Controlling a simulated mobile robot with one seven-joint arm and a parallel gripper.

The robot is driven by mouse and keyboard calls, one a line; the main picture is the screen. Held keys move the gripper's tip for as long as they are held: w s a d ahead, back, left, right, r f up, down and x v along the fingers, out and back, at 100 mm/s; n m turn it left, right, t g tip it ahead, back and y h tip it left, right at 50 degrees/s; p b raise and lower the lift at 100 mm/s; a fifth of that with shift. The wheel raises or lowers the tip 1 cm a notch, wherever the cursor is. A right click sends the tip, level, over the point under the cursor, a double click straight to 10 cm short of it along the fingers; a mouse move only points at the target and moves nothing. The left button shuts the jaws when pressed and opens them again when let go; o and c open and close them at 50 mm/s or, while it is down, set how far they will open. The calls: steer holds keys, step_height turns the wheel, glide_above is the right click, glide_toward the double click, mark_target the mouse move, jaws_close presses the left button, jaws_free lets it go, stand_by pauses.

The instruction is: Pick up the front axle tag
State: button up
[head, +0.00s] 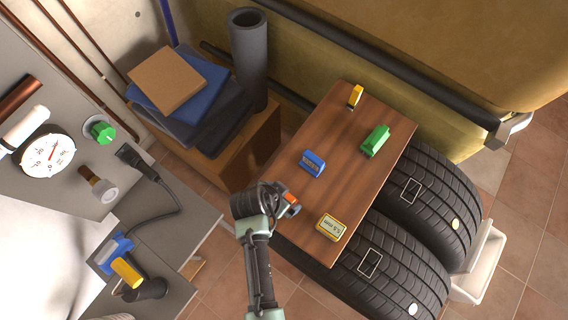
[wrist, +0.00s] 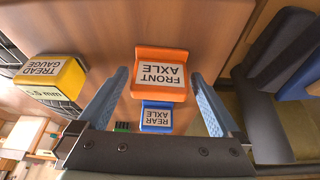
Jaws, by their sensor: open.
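The front axle tag (wrist: 159,75) is an orange block with a white label reading FRONT AXLE. In the wrist view it stands on the wooden board between the fingers of my open gripper (wrist: 160,76), with a gap visible on each side. In the head view only a small orange part of the tag (head: 291,197) shows beside my gripper (head: 279,200), which hides the rest. The gripper is over the board's left edge. I cannot tell whether the fingers touch the tag.
The blue rear axle tag (wrist: 156,117) stands close beyond the orange one. The yellow tread gauge (head: 331,228) is near the board's (head: 345,180) front corner. A green block (head: 375,141) and a small yellow item (head: 355,96) are farther back. Tires (head: 433,190) lie at the right.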

steer(key=shift+w+d+f, duration=0.15)
steer(key=shift+w+f, duration=0.05)
steer(key=shift+f, duration=0.35)
steer(key=c, duration=1.2)
steer(key=shift+o, duration=0.2)
steer(key=shift+r, duration=0.15)
step_height(320, 180, up, 10)
steer(key=shift+f, duration=0.2)
